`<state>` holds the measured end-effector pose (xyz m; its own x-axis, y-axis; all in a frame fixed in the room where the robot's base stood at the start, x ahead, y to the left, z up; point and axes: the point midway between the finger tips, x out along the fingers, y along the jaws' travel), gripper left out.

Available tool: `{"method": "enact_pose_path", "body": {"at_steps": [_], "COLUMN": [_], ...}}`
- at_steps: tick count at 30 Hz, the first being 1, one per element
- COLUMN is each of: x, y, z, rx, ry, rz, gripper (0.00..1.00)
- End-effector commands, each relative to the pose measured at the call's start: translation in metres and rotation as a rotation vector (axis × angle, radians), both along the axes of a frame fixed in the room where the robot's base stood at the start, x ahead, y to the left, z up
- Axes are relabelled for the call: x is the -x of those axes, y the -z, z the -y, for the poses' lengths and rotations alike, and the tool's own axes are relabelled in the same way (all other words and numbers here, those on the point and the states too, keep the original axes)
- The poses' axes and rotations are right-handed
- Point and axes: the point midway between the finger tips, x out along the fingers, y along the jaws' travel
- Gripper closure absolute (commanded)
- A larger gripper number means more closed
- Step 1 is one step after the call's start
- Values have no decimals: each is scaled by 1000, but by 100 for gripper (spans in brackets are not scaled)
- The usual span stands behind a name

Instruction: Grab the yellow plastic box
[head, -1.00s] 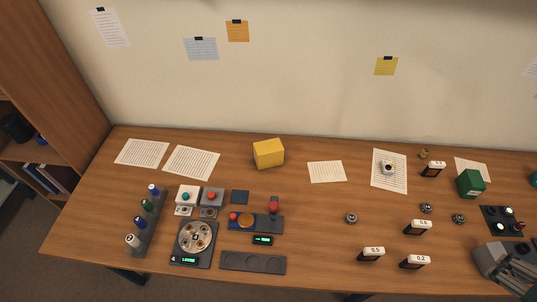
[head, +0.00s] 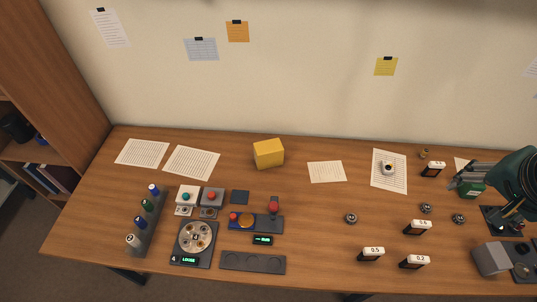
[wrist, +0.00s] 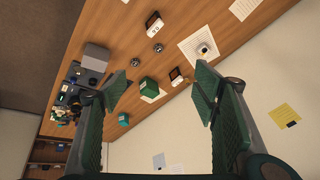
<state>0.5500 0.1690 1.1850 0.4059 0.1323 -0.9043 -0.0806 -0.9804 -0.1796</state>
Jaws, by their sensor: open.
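My gripper (head: 448,173) is at the right side of the head view, above the desk and far to the right of the box. In the wrist view my gripper (wrist: 160,92) has its two green-padded fingers spread wide with nothing between them. I do not see the yellow box in the wrist view.
A green box (head: 470,187) is partly hidden under my gripper; it also shows in the wrist view (wrist: 148,90). A white cup (head: 388,168) and labelled black-and-white blocks (head: 418,227) stand on the right. A paper sheet (head: 327,172) lies right of the yellow box. Devices (head: 257,222) stand in front.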

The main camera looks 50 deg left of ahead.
Motion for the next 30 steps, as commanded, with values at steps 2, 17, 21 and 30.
{"method": "enact_pose_path", "body": {"at_steps": [2, 17, 21, 30], "x": [-8, -41, -46, -49], "y": [0, 19, 28, 53], "z": [-19, -137, -173, -253], "rx": [-8, -45, -51, -51], "ry": [1, 46, 60, 92], "rz": [-19, -133, -164, -228], "gripper": [40, 40, 40, 40]}}
